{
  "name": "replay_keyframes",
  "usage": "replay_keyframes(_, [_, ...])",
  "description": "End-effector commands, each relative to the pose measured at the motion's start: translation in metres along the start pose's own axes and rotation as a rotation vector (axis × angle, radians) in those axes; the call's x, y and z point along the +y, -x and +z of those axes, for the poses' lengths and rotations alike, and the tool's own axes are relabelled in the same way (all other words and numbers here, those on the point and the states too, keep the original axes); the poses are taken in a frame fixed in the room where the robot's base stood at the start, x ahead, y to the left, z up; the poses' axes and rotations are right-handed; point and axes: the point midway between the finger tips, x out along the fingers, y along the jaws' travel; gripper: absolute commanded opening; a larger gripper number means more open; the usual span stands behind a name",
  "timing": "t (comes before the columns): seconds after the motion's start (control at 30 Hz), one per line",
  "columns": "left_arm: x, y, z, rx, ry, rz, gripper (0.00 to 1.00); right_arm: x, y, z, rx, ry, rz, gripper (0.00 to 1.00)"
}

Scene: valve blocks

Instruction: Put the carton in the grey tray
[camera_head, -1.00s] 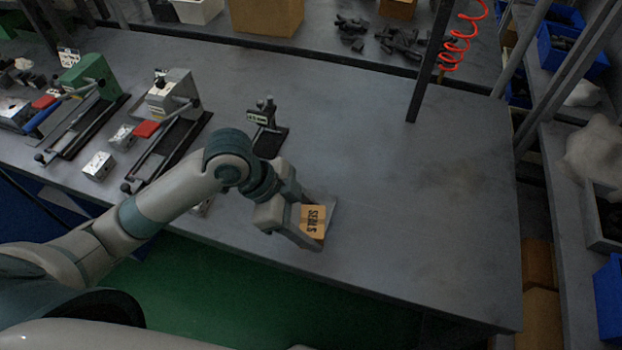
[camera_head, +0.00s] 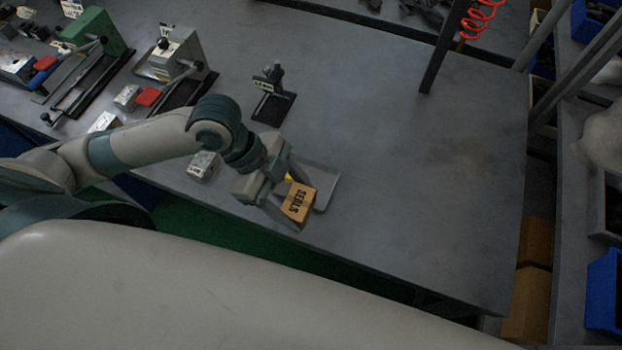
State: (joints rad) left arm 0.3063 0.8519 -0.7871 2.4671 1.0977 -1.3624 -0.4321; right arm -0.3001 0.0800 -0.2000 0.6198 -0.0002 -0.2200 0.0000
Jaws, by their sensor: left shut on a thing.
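The carton (camera_head: 302,200) is a small orange-brown box with dark lettering that reads SEALS. My left gripper (camera_head: 293,206) is shut on it, with a finger on either side. The carton is tilted in the picture, with its lettered face towards me. The grey tray (camera_head: 326,174) lies on the grey bench just behind and to the right of the carton. The carton and gripper hide its near left part. The carton overlaps the tray's near left side in this view; I cannot tell its exact height above the bench. My right gripper is not in view.
A black stand (camera_head: 272,100) is on the bench behind my gripper. A white-grey block (camera_head: 203,166) lies left of it. Clamp fixtures with red parts (camera_head: 149,97) stand further left. A dark post (camera_head: 443,50) rises at the back. The bench's right half is clear.

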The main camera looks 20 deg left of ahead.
Motion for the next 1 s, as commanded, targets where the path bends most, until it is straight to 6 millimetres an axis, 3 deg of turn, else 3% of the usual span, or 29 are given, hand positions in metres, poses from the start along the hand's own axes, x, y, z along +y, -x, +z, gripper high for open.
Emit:
replay_keyframes(0.6, [-0.096,-0.045,0.032,0.001,0.003,-0.001,0.35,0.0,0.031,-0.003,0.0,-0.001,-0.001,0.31])
replay_keyframes(1.0, [-0.11,-0.053,0.038,0.0,0.0,0.0,0.35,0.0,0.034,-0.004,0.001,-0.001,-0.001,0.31])
